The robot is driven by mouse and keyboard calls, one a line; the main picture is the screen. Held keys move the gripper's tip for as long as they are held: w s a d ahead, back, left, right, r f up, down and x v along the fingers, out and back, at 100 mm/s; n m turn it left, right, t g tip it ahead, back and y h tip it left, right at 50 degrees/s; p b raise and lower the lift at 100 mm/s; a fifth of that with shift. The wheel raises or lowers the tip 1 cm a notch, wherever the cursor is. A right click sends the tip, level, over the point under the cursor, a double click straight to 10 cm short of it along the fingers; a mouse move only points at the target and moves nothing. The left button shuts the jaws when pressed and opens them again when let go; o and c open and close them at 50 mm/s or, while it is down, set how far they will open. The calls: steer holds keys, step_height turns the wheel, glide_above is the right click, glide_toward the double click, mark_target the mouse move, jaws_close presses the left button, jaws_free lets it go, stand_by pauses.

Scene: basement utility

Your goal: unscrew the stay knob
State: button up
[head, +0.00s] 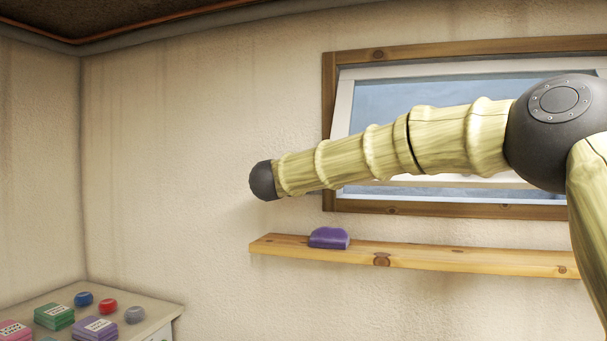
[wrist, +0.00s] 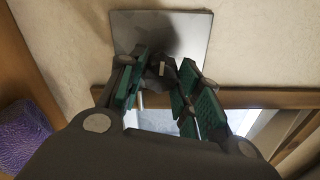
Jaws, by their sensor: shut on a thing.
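In the wrist view my gripper (wrist: 160,78) has its green-padded fingers on either side of a small dark knob (wrist: 159,66), and it is shut on it. The knob stands in front of a grey metal plate (wrist: 185,30) on the wall beside the wooden window frame. The fingers partly hide the knob, so its thread and how far it is turned cannot be told. In the head view the window (head: 440,100) sits in a wooden frame, its white sash tilted within it. My arm crosses in front of the window there, and neither gripper nor knob can be made out.
A wooden shelf (head: 420,256) runs below the window with a purple object (head: 328,238) on it. A purple textured thing (wrist: 20,138) shows at the wrist view's left edge. A white cabinet (head: 160,318) at lower left holds coloured boxes and several round pieces.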

steer(key=shift+n+p, duration=0.85)
steer(key=shift+n, duration=1.05)
steer(key=o, duration=1)
steer(key=shift+o, duration=0.2)
steer(key=shift+s, duration=0.15)
steer(key=v, duration=1.1)
steer(key=shift+s, duration=0.35)
steer(key=shift+a, duration=0.1)
